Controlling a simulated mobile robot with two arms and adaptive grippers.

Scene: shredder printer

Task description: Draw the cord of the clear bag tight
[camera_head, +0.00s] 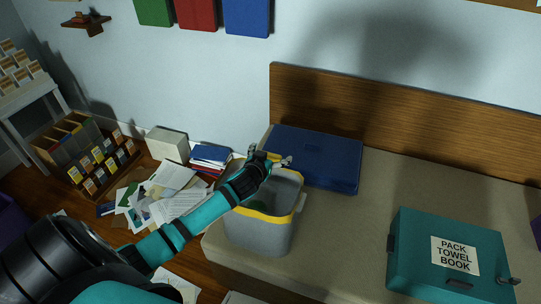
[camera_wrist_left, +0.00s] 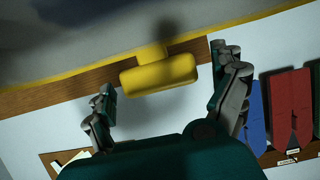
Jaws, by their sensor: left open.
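The clear bag (camera_head: 262,235) is a grey, see-through, box-shaped bag with a yellow rim, standing upright on the beige bench. Something dark green shows dimly inside. My left gripper (camera_head: 271,160) is over the bag's far rim, its fingers spread. In the left wrist view, a yellow T-shaped pull (camera_wrist_left: 160,74) sticks out from the yellow-edged rim of the bag (camera_wrist_left: 75,78). The pull lies between the two open fingers of my left gripper (camera_wrist_left: 172,88), with gaps on both sides. The cord itself cannot be made out. My right gripper is not in view.
A blue case (camera_head: 315,158) lies behind the bag, close to the gripper. A teal box (camera_head: 415,245) labelled "PACK TOWEL BOOK" sits at the right of the bench (camera_head: 345,230). Papers (camera_head: 165,195) litter the floor at left. The bench between bag and teal box is clear.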

